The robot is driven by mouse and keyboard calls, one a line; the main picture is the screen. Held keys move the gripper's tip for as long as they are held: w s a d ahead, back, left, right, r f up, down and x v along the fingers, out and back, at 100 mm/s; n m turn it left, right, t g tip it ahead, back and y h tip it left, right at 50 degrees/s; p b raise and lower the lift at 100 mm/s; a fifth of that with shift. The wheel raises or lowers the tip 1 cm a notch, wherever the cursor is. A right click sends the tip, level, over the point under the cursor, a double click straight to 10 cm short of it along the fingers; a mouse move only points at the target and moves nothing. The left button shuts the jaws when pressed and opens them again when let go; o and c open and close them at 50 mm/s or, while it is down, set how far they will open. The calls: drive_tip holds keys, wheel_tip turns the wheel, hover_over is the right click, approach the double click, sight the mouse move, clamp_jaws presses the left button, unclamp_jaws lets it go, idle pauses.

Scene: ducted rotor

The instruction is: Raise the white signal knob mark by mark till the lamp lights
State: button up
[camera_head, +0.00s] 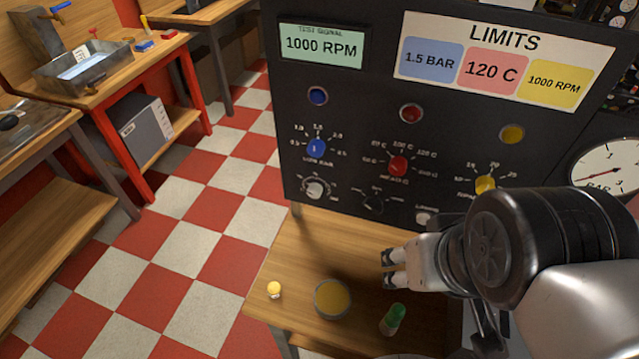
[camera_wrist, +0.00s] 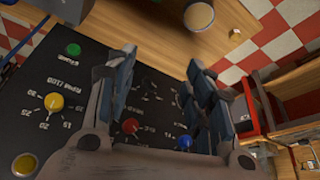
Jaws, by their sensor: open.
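The white signal knob (camera_head: 315,189) sits at the lower left of the black panel (camera_head: 350,140), inside a ring of marks. Its pointer is too small to read. The panel's display (camera_head: 322,46) reads "TEST SIGNAL 1000 RPM". A blue lamp (camera_head: 318,96), a red lamp (camera_head: 411,112) and a yellow lamp (camera_head: 512,133) look dull. My gripper (camera_head: 391,270) is open and empty, below and right of the white knob, over the wooden bench. In the wrist view my gripper (camera_wrist: 160,90) faces the panel, and a finger seems to hide the white knob.
Above the white knob are the blue knob (camera_head: 317,147), red knob (camera_head: 398,166) and yellow knob (camera_head: 485,184). A dark knob (camera_head: 373,200) is to its right. The bench holds a yellow-filled bowl (camera_head: 332,299), a green-capped bottle (camera_head: 392,320) and a small yellow item (camera_head: 274,289).

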drive_tip(key=n+t+h+p, duration=0.55)
drive_tip(key=n+t, duration=0.65)
drive_tip(key=n, duration=2.3)
approach(313, 194)
drive_tip(key=shift+h, duration=0.35)
drive_tip(key=b+x, duration=0.1)
drive_tip(key=x, duration=0.3)
drive_tip(key=b+x, duration=0.2)
drive_tip(key=x, duration=0.2)
drive_tip(key=shift+w+a+f, duration=0.1)
drive_tip(key=shift+w+f, duration=0.15)
drive_tip(key=shift+w, duration=0.05)
drive_tip(key=shift+c, duration=0.3)
